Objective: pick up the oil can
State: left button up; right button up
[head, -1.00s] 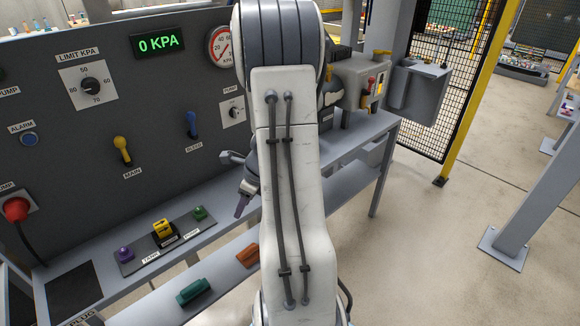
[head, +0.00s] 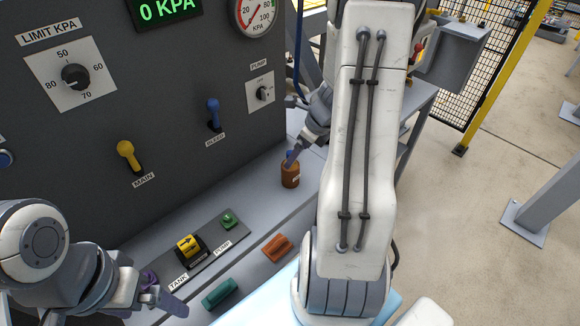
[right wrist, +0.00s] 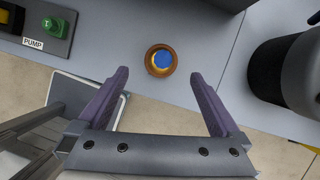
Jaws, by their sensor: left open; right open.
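The oil can (head: 290,175) is a small brown cylinder with a blue top, upright on the grey ledge below the panel. In the right wrist view the oil can (right wrist: 161,61) shows from above, centred just beyond the fingertips. My right gripper (right wrist: 160,75) is open, its two purple fingers spread on either side of the can's line, holding nothing. In the head view my right gripper (head: 293,156) is right at the can's top and partly covers it; I cannot tell whether it touches. My left gripper (head: 172,300) is open and empty at the lower left, away from the can.
The panel has a yellow main lever (head: 126,150), a blue bleed lever (head: 213,112) and a limit dial (head: 75,77). A plug strip (head: 205,255) lies left of the can. Green (head: 219,293) and orange (head: 277,247) pieces sit on the lower shelf. A dark round object (right wrist: 285,75) stands to the right.

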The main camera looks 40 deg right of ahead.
aim_at(290, 170)
jog(key=b+x, duration=0.1)
jog(key=x, duration=0.3)
jog(key=shift+w+d+f, duration=0.1)
jog(key=shift+f, duration=0.3)
jog(key=x, duration=0.1)
jog(key=b+x, duration=0.1)
jog(key=x, duration=0.1)
jog(key=b+x, duration=0.1)
jog(key=x, duration=0.1)
jog(key=shift+s+f, duration=0.25)
grip_shut()
jog(key=shift+r, duration=0.1)
